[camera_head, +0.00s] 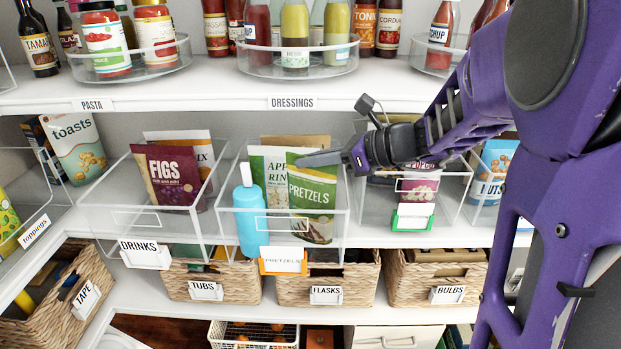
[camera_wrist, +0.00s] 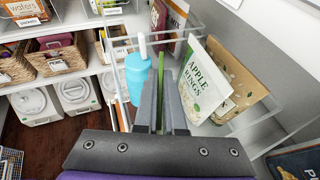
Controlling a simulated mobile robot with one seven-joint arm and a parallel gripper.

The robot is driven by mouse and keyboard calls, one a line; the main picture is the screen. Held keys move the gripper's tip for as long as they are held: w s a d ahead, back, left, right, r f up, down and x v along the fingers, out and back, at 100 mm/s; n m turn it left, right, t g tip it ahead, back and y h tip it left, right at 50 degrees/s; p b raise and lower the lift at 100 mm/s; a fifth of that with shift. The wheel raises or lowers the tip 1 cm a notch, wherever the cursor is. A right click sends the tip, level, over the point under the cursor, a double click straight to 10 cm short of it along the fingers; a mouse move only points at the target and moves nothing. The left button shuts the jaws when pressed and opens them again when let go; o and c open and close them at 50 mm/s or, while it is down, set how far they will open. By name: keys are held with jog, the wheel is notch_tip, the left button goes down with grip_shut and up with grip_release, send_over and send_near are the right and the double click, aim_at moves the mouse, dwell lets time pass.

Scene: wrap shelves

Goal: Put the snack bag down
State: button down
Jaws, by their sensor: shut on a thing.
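The green pretzels bag (camera_head: 312,200) is upright in the head view, at the clear bin (camera_head: 345,215) with the orange-framed pretzels label (camera_head: 283,261). My gripper (camera_head: 322,158) reaches in from the right and is shut on the bag's top edge. In the wrist view the bag shows edge-on as a thin green strip between my fingers (camera_wrist: 166,85). The bag's lower part lies behind the bin's clear front; I cannot tell whether it touches the bin floor. An Apple Rings bag (camera_head: 268,165) stands behind it, and a blue bottle (camera_head: 250,215) stands to its left.
The bin to the left holds a figs bag (camera_head: 168,178); the bin to the right holds a popcorn bag (camera_head: 418,185). The dressings shelf (camera_head: 215,85) with jars and bottles runs above. Woven baskets (camera_head: 325,290) stand below. My arm covers the right side.

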jog(key=shift+f+b, duration=0.55)
jog(key=shift+f, duration=1.75)
jog(key=shift+f, duration=0.2)
jog(key=c, duration=1)
grip_release()
jog(key=shift+r, duration=0.15)
jog(key=shift+d+r, duration=0.1)
jog(key=shift+r, duration=0.1)
jog(key=p, duration=0.2)
send_near(312, 179)
jog(key=shift+s+d, duration=0.25)
jog(key=shift+d, duration=0.5)
